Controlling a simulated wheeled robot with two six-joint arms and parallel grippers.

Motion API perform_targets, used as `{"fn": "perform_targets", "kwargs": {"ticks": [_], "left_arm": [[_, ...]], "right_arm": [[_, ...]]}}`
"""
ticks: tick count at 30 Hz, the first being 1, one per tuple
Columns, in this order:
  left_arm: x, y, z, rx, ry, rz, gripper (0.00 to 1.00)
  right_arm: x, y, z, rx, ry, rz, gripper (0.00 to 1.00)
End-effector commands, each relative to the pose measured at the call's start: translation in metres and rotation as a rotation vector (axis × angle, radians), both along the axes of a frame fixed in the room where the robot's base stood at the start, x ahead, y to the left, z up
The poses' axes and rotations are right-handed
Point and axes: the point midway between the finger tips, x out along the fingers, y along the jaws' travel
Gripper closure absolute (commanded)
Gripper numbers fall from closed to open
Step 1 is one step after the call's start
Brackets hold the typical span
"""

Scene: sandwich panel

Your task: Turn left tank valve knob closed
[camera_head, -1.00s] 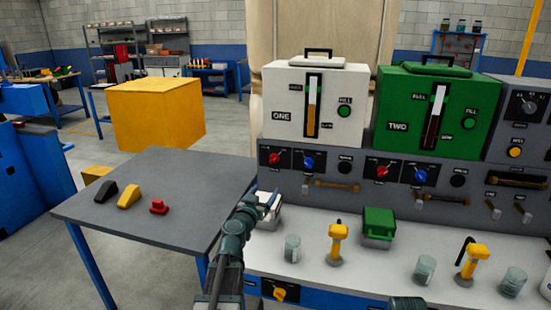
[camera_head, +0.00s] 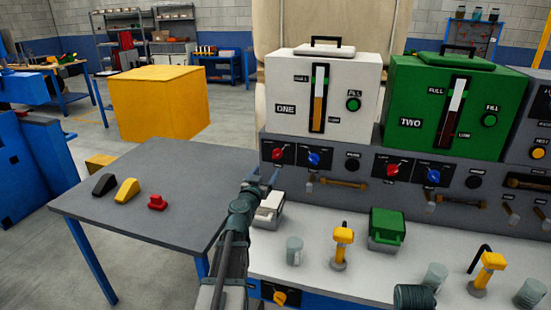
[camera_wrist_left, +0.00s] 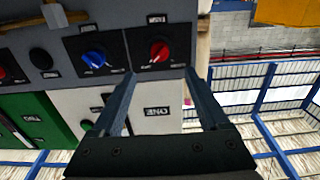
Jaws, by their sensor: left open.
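The white tank ONE (camera_head: 370,70) stands on the grey panel at left, with a red knob (camera_head: 278,154) and a blue knob (camera_head: 313,158) below it. My left gripper (camera_head: 262,178) is open and empty, just below and left of the red knob. In the left wrist view, which is upside down, the red knob (camera_wrist_left: 159,51) lies ahead between the two spread fingers (camera_wrist_left: 160,78), apart from them. The blue knob (camera_wrist_left: 94,58) is left of the fingers there.
The green tank TWO (camera_head: 400,90) stands to the right, with its own red knob (camera_head: 392,170) and blue knob (camera_head: 433,176). Small white (camera_head: 268,210) and green (camera_head: 387,226) boxes, yellow-topped pieces and cups stand on the white ledge. A grey table (camera_head: 190,185) is at left.

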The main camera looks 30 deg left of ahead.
Motion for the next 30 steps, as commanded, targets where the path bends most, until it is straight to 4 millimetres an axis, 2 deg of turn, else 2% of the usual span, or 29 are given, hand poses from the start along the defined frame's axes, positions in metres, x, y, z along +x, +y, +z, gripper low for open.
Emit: {"fn": "perform_targets", "kwargs": {"ticks": [1,15,20,27,28,30], "left_arm": [[0.012,0.004,0.0,0.0,0.0,-0.001,0.22],[0.1,0.024,0.0,0.0,0.0,-0.001,0.22],[0.111,0.026,0.0,0.0,0.0,-0.001,0.22],[0.111,0.026,0.0,0.0,0.0,-0.001,0.22],[0.111,0.026,0.0,0.0,0.0,-0.001,0.24],[0.111,0.026,0.0,0.0,0.0,-0.001,0.36]], "right_arm": [[0.0,0.0,0.0,0.0,0.0,0.0,0.22],[0.0,0.0,0.0,0.0,0.0,0.0,0.22],[0.0,0.0,0.0,0.0,0.0,0.0,0.22],[0.0,0.0,0.0,0.0,0.0,0.0,0.22],[0.0,0.0,0.0,0.0,0.0,0.0,0.22],[0.0,0.0,0.0,0.0,0.0,0.0,0.22]]}}
